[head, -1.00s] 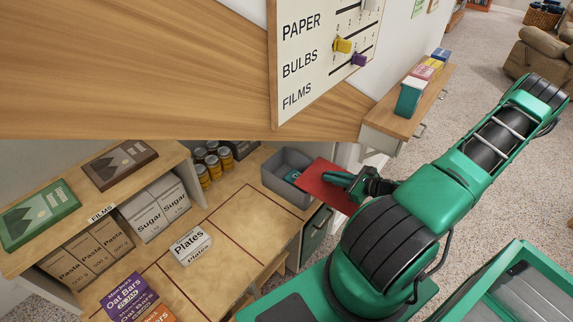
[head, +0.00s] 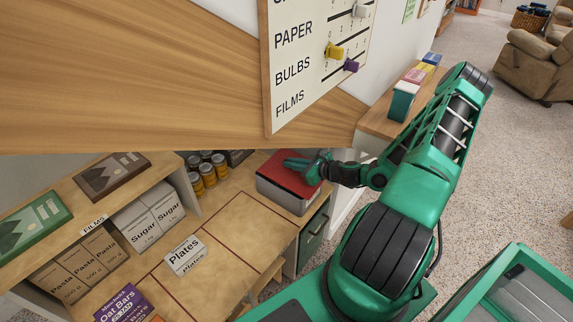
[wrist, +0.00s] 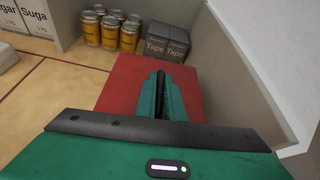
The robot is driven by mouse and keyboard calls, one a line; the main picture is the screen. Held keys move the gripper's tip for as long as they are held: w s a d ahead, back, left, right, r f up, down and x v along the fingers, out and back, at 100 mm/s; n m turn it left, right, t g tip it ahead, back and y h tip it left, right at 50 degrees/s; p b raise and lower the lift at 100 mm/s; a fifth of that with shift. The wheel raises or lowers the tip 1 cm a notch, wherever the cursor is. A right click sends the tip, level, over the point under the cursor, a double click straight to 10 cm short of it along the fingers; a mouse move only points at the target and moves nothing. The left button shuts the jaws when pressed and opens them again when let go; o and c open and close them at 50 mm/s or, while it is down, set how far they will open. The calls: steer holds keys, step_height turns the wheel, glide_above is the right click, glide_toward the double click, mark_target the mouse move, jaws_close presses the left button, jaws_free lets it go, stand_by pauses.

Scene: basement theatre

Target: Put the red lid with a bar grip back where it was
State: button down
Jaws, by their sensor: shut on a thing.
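The red lid (head: 290,172) is a flat square and lies over the grey bin (head: 285,195) at the right end of the counter. In the head view it covers the bin's opening; I cannot tell whether it rests fully on the rim. My gripper (head: 302,166) is above the lid, its fingers shut on the bar grip, which they hide. In the wrist view the lid (wrist: 120,88) spreads out below my gripper (wrist: 160,82), and the bin's walls are hidden under it.
Several yellow cans (head: 207,170) and grey Tape boxes (wrist: 165,41) stand behind the bin. A Plates box (head: 186,255) sits on the counter (head: 235,235). A wall (wrist: 240,75) stands close on the right.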

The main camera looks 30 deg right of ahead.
mark_target(274, 169)
steer(key=w, duration=0.1)
steer(key=w+a, duration=0.1)
steer(key=shift+w+f, duration=0.1)
steer(key=shift+w, duration=0.3)
steer(key=shift+s+d+f, duration=0.15)
steer(key=shift+f, duration=0.5)
steer(key=shift+f, duration=0.35)
steer(key=c, duration=1.8)
jaws_free()
steer(key=shift+c, duration=0.2)
